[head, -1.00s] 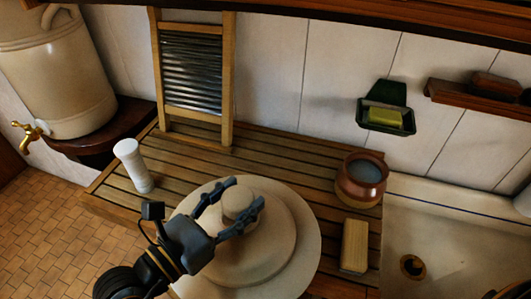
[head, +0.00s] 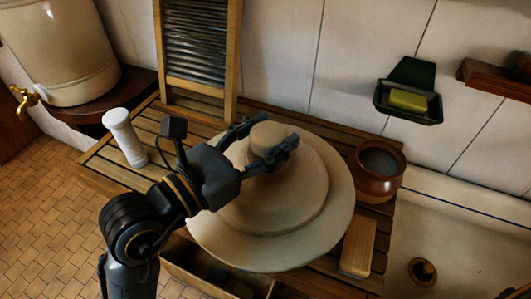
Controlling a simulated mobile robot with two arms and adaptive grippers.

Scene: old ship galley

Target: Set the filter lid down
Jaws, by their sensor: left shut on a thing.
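The filter lid (head: 312,224) is a wide, round, cream stoneware disc with a raised step and a knob (head: 270,139) on top. My left gripper (head: 264,140) is shut on the knob, one finger on each side. The lid is over the slatted wooden counter (head: 188,150); whether its underside touches the slats is hidden. The large cream water filter (head: 62,55) with a brass tap stands on a dark shelf at the upper left; its top is out of the frame. My right gripper is not in view.
A white ribbed cylinder (head: 125,138) stands left of the lid. A washboard (head: 197,50) leans on the wall behind. A brown pot (head: 377,171) and a wooden block (head: 358,246) stand close on the right, before the sink (head: 460,235). An open drawer (head: 205,273) shows below.

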